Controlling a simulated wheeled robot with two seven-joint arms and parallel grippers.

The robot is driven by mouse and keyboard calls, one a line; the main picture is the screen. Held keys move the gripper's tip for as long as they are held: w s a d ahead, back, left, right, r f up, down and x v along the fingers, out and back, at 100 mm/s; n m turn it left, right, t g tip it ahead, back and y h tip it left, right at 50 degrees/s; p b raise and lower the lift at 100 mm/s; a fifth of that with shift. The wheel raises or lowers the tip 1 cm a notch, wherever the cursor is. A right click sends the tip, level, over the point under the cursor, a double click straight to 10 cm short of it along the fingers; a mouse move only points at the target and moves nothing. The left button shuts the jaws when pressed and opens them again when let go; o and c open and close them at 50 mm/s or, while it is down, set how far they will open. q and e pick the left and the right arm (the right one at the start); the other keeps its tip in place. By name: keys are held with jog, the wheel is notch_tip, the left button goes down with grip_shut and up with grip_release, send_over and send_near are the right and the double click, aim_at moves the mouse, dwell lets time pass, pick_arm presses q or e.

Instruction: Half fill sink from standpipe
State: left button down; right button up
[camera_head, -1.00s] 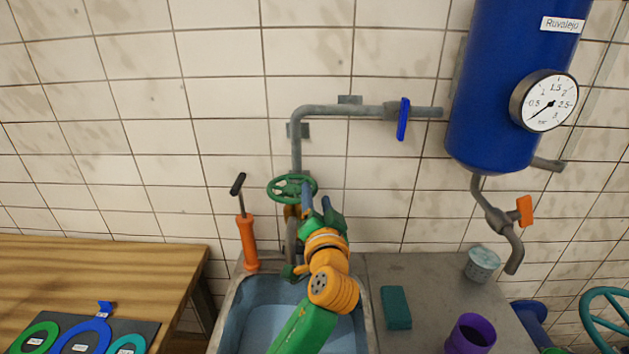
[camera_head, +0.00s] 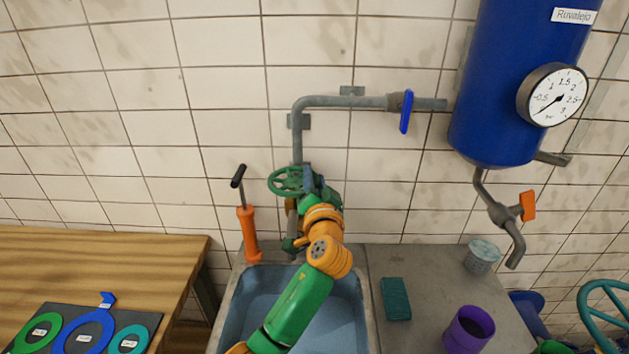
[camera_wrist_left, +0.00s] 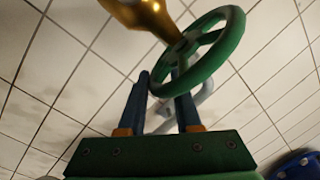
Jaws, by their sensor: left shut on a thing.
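A green handwheel (camera_head: 287,180) sits on the grey standpipe (camera_head: 297,148) above the sink (camera_head: 318,318). My left gripper (camera_head: 313,180) is at the wheel's right side, its arm reaching up over the sink. In the left wrist view, the two blue fingers of the gripper (camera_wrist_left: 160,98) stand on either side of the green wheel's rim (camera_wrist_left: 203,62), and the gripper is shut on it. A brass part (camera_wrist_left: 143,17) of the valve shows above. The spout of the standpipe is partly hidden behind my arm. The sink's blue basin shows no clear water line. My right gripper is not in view.
An orange hand pump (camera_head: 248,232) stands left of the standpipe. A teal block (camera_head: 395,298), a purple cup (camera_head: 469,330) and a grey perforated cup (camera_head: 482,257) are on the counter. A blue tank with a gauge (camera_head: 553,95) hangs at right. A wooden table (camera_head: 100,262) is at left.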

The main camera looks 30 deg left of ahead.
pick_arm(q)
jog(key=n+g+y+b, duration=0.1)
jog(key=b, duration=0.1)
jog(key=f+n+g+y+b, duration=0.1)
jog(key=b, duration=0.1)
jog(key=w+n+g+y+b, duration=0.1)
jog(key=g+b, duration=0.1)
jog(key=b, duration=0.1)
jog(key=shift+w+a+f+n, duration=0.1)
jog(key=shift+a+f+n, duration=0.15)
jog(key=shift+a+n, duration=0.1)
jog(key=shift+a+r+n+g+y+b, duration=0.1)
jog(key=shift+r+n+g+y+b, duration=0.2)
jog(key=shift+g+y+b, duration=0.25)
jog(key=shift+r, duration=0.1)
jog(key=c, duration=1)
grip_release()
jog(key=shift+o, duration=1.2)
jog(key=shift+w, duration=0.15)
jog(key=shift+a+r, duration=0.1)
